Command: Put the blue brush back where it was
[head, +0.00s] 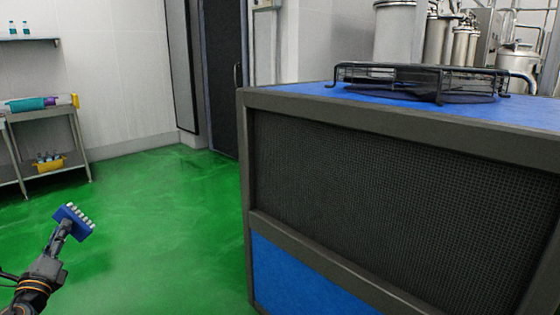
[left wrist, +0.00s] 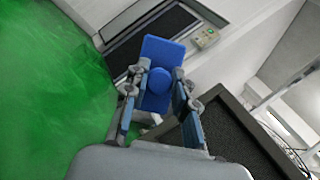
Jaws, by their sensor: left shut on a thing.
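The blue brush (head: 72,220) is at the lower left of the head view, with a blue block and pale bristle tufts along one side. My left gripper (head: 64,230) is shut on it and holds it up in front of the green floor. In the left wrist view the brush (left wrist: 160,82) sits between the two fingers of my left gripper (left wrist: 155,105), its blue back and round knob showing. The bristles are hidden there. My right gripper is in neither view.
A large blue and grey machine (head: 400,190) with a mesh side fills the right. A metal table (head: 40,112) with coloured items and a yellow bin (head: 50,165) stands at the far left, below a wall shelf (head: 28,39). Green floor (head: 150,210) between is clear.

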